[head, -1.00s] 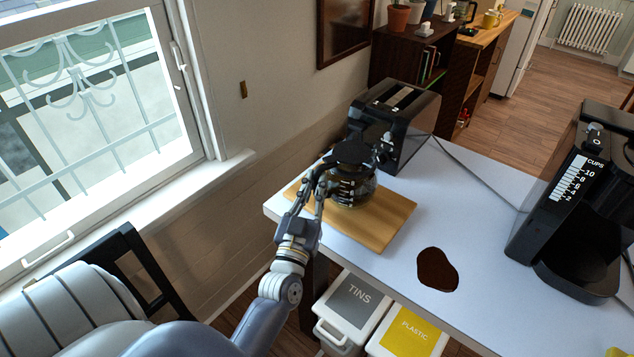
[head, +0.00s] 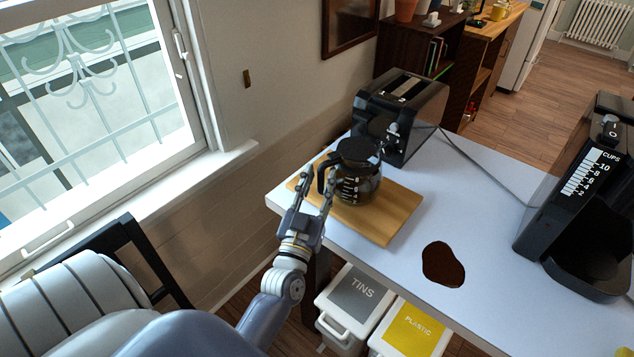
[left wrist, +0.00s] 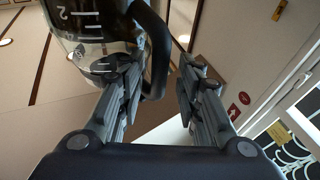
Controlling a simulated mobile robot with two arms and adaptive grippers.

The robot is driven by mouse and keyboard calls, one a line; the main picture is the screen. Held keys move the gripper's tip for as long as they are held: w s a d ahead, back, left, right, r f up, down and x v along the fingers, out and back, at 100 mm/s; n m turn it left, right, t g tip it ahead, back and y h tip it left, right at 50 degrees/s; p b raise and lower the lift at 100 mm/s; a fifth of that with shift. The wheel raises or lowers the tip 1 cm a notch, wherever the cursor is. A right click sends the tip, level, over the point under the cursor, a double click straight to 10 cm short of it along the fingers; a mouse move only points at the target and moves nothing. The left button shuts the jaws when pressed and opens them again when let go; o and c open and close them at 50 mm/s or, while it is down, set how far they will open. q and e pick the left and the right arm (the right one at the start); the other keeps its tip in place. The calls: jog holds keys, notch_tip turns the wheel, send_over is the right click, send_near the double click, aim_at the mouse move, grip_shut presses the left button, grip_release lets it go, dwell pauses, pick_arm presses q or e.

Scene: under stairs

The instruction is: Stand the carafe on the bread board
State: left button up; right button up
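The glass carafe (head: 366,190), with a black lid and black handle, stands upright on the wooden bread board (head: 398,222), towards its back left part. My left gripper (head: 318,178) is at the handle side of the carafe. Its two fingers are apart. In the left wrist view the black handle (left wrist: 158,50) reaches down between the fingers, close to the left one, with a gap to the other. The carafe's glass (left wrist: 88,22) shows at the top left there. I cannot tell whether a finger touches the handle. My right gripper is not in view.
A black toaster (head: 402,112) stands just behind the board. A dark brown patch (head: 443,263) lies on the white table (head: 480,215) right of the board. A black coffee machine (head: 580,210) is at the right. Bins (head: 358,300) stand below the front edge.

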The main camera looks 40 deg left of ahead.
pick_arm(q)
jog(key=b+v, duration=0.3)
jog(key=v, duration=0.9)
jog(key=shift+r, duration=0.1)
jog(key=s+d+f+m+g+h, duration=0.1)
jog(key=d+f+g+h, duration=0.15)
jog(key=f, duration=0.95)
jog(key=s+d+f+m+g+h, duration=0.1)
jog(key=d+f+m+g+h, duration=0.2)
jog(key=f, duration=0.8)
jog(key=s+d+f+g+h, duration=0.1)
jog(key=d+f+g, duration=0.25)
jog(key=f, duration=0.85)
jog(key=s+d+f+m+g, duration=0.1)
jog(key=s+f+g, duration=0.4)
jog(key=s+f, duration=1)
jog(key=s+a+f+g, duration=0.2)
jog(key=s+f, duration=0.2)
jog(key=s, duration=0.3)
jog(key=s+a+f+m+g, duration=0.1)
jog(key=s+a+f+g, duration=0.1)
jog(key=s, duration=0.5)
notch_tip(320, 180, down, 2)
jog(key=shift+s+a+f+g, duration=0.15)
jog(key=shift+s+g, duration=0.15)
jog(key=shift+g, duration=0.4)
